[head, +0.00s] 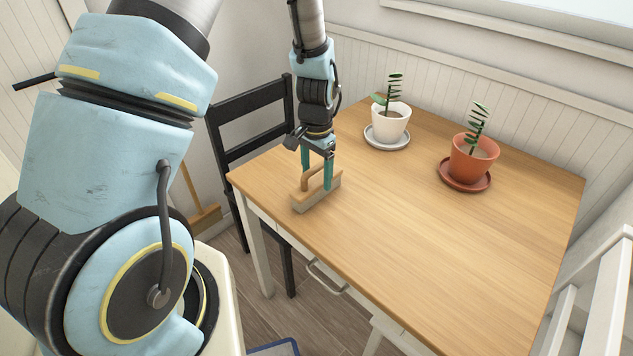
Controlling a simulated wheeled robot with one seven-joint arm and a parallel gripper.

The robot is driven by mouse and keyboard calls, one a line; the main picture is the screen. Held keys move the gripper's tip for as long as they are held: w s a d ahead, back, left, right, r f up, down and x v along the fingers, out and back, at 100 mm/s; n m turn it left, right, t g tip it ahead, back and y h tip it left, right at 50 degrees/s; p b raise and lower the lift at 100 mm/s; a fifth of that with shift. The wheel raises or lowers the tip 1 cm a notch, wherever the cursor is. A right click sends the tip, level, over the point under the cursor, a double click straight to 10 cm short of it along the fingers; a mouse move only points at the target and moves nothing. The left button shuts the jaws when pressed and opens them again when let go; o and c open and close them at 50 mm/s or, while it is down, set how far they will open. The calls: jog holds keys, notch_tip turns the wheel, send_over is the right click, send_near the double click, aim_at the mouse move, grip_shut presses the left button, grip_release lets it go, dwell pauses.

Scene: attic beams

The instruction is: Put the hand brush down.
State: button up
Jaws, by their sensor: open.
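The hand brush (327,196) has a pale wooden block and an arched wooden handle. It rests on the wooden table (430,235) near its left corner. My gripper (317,174) points down over the brush, with its two teal fingers apart on either side of the handle. The gripper is open. I cannot tell whether a finger still touches the handle. The brush's underside is hidden.
A white pot (390,124) with a plant stands on a saucer at the table's back. An orange pot (474,158) with a plant stands to its right. A black chair (250,118) is at the left edge and a white chair (606,305) at the right. The table's middle and front are clear.

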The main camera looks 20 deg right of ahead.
notch_tip(320, 180, up, 10)
jog(key=shift+f+b, duration=0.25)
jog(key=shift+b, duration=0.7)
jog(key=s+a+r+n, duration=0.1)
jog(key=a+r+n, duration=0.1)
jog(key=a, duration=0.6)
jog(key=s+a+r+n+t, duration=0.1)
jog(key=s+a+n, duration=0.1)
jog(key=a+n, duration=0.3)
jog(key=s+a+r+n, duration=0.1)
jog(key=a+n, duration=0.3)
jog(key=a, duration=0.9)
jog(key=shift+s+r+t, duration=0.25)
jog(key=shift+r+t, duration=0.05)
jog(key=shift+r, duration=0.55)
